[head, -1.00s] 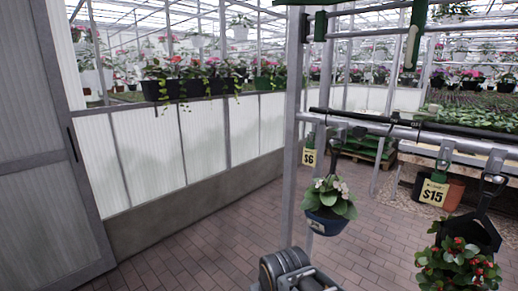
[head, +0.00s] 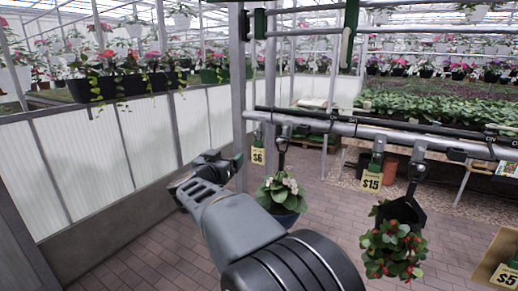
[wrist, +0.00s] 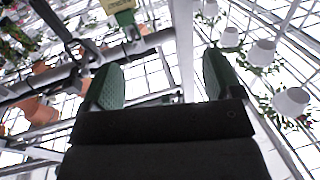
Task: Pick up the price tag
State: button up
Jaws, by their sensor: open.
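Several yellow price tags hang from the grey rail. The $6 tag (head: 258,156) is by the upright post, the $15 tag (head: 371,181) is further right, and a $5 tag (head: 505,277) is at the lower right corner. The task does not say which tag. My gripper (head: 238,163) is beside the post, left of the $6 tag and apart from it. In the wrist view my gripper (wrist: 161,82) shows two green-padded fingers spread with nothing held between them. A yellow tag (wrist: 115,5) on a green clip is at the top edge there, its writing unreadable.
The grey post (head: 239,100) and horizontal rail (head: 345,128) stand close to my gripper. A potted white-flowered plant (head: 283,190) and a red-flowered plant (head: 393,250) hang below the rail. A white panelled wall (head: 130,135) is left; brick floor is open between.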

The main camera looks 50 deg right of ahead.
aim_at(257, 144)
jog(key=d+g, duration=0.1)
jog(key=d, duration=0.2)
jog(key=d+m+g, duration=0.1)
jog(key=d, duration=0.2)
jog(key=d+m+g+h+p, duration=0.1)
jog(key=d, duration=0.2)
jog(key=shift+s+d+g, duration=0.2)
jog(key=shift+s+g, duration=0.1)
jog(key=shift+p+x, duration=0.7)
jog(key=shift+x, duration=2.55)
jog(key=shift+w, duration=0.1)
jog(key=c, duration=0.8)
jog(key=shift+r, duration=0.1)
